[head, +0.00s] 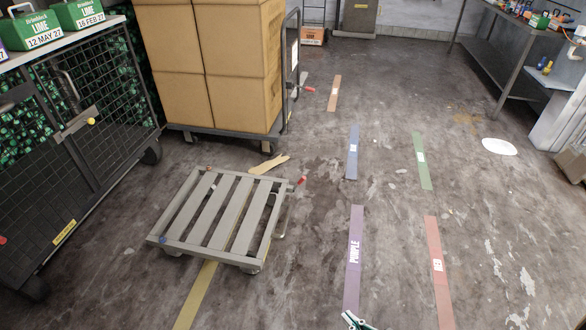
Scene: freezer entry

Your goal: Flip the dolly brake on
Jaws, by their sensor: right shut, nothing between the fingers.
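A low grey slatted dolly (194,208) stands on the floor left of centre. A lever with a red tip (301,181) sticks out from its right side near the far corner; I cannot tell from its angle whether the brake is on or off. My right gripper (354,321) shows only in part at the bottom edge, shut and empty. It is well apart from the dolly, to the right and nearer to me. My left gripper is not in view.
A cart (225,134) with stacked cardboard boxes (205,65) stands behind the dolly and has its own red-tipped lever (309,89). A mesh cage (75,150) is at left. Wood scraps (268,164) lie between dolly and cart. Taped floor to the right is mostly clear.

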